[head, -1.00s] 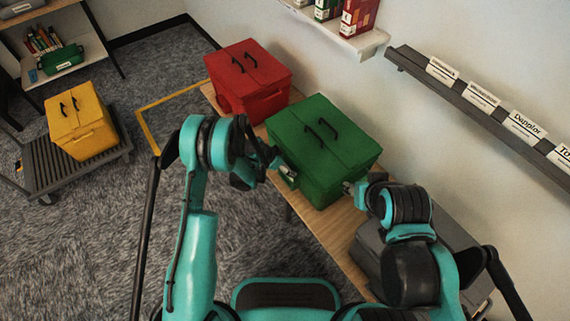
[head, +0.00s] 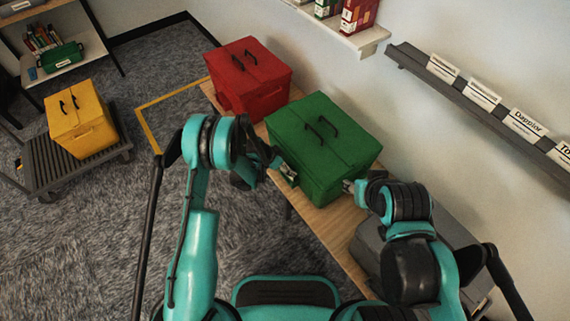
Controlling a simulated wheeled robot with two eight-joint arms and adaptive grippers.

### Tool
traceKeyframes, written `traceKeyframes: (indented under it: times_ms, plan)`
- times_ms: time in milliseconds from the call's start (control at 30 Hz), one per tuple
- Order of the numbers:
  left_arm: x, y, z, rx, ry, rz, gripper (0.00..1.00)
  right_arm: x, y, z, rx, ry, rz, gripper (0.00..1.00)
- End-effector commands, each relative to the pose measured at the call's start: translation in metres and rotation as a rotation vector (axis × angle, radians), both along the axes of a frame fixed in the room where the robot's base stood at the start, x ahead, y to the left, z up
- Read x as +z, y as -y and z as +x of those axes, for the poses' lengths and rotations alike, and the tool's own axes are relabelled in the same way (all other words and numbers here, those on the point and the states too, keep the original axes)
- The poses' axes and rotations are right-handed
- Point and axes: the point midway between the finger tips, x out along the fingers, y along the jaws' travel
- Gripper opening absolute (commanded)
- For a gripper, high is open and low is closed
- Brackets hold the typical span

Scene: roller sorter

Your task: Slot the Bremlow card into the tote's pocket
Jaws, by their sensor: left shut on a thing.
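A green tote (head: 322,140) with two black handles on its closed lid stands on the wooden bench. My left gripper (head: 282,170) is at the tote's left front face, shut on a small pale card (head: 289,174). The card is close against that face; its label cannot be read, and I cannot tell whether it is inside a pocket. My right gripper (head: 349,187) is at the tote's right front side, seemingly touching or very near it. Its fingers are too small and hidden to show open or shut.
A red tote (head: 246,80) stands behind the green one on the bench (head: 340,226). A yellow tote (head: 79,118) sits on a grey cart (head: 50,167) at left. A wall rail (head: 470,108) holds several cards, one reading Dapplor (head: 525,124). A grey box lies partly behind my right arm.

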Motion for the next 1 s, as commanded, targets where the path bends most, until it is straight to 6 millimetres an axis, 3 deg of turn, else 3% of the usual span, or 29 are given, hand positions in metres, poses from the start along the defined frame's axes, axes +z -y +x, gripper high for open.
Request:
traceKeyframes:
  times_ms: [1000]
  plan:
    - [-0.02,0.0,0.0,0.0,0.0,0.0,0.58,0.0,0.0,0.0,0.0,0.0,0.0,0.4]
